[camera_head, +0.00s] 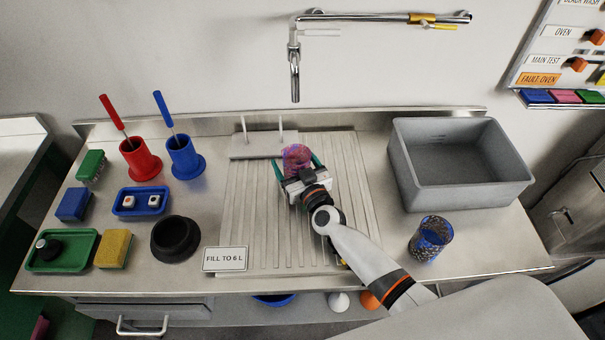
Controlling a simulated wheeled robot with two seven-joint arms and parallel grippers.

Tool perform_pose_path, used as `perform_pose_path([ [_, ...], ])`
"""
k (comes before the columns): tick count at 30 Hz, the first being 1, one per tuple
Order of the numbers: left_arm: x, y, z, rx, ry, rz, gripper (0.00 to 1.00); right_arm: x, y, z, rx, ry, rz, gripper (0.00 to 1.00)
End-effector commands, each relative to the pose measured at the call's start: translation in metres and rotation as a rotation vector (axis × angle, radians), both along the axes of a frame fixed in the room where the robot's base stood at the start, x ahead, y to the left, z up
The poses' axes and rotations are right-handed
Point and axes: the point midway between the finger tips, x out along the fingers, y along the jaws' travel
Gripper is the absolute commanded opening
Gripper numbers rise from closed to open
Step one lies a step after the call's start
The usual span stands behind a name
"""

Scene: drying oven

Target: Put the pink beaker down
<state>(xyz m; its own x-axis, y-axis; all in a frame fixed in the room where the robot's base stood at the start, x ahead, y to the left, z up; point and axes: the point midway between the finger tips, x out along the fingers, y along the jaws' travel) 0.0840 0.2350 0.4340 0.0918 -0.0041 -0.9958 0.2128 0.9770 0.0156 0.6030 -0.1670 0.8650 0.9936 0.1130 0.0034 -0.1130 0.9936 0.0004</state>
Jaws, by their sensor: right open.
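The pink beaker (297,156) stands on the ribbed steel drainboard, near its back, just in front of the small rack. It looks upright. My right gripper (296,168) reaches in from the lower right, with its green-tipped fingers apart on the left and right sides of the beaker. The gripper is open; whether a finger touches the beaker cannot be told. The gripper body hides the beaker's lower part. My left gripper is not in view.
A grey basin (462,185) and a blue patterned beaker (430,238) stand right of the drainboard (250,235). A rack with two upright pegs (258,150) is close behind. Red (140,160) and blue (184,160) holders, sponges and a black bowl (175,240) stand left.

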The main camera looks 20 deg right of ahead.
Motion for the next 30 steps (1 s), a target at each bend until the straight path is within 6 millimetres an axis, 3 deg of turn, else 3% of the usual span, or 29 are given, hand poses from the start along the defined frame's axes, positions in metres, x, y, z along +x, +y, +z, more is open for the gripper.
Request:
perform_pose_path([
  [15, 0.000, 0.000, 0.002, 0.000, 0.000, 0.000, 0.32, -0.101, -0.012, -0.003, -0.002, 0.005, 0.000, 0.82],
  [21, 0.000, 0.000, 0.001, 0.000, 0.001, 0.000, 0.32, -0.117, -0.014, -0.002, 0.000, 0.003, -0.001, 0.82],
  [30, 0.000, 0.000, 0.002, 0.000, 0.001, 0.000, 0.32, -0.118, -0.014, -0.002, 0.000, 0.002, 0.000, 0.82],
])
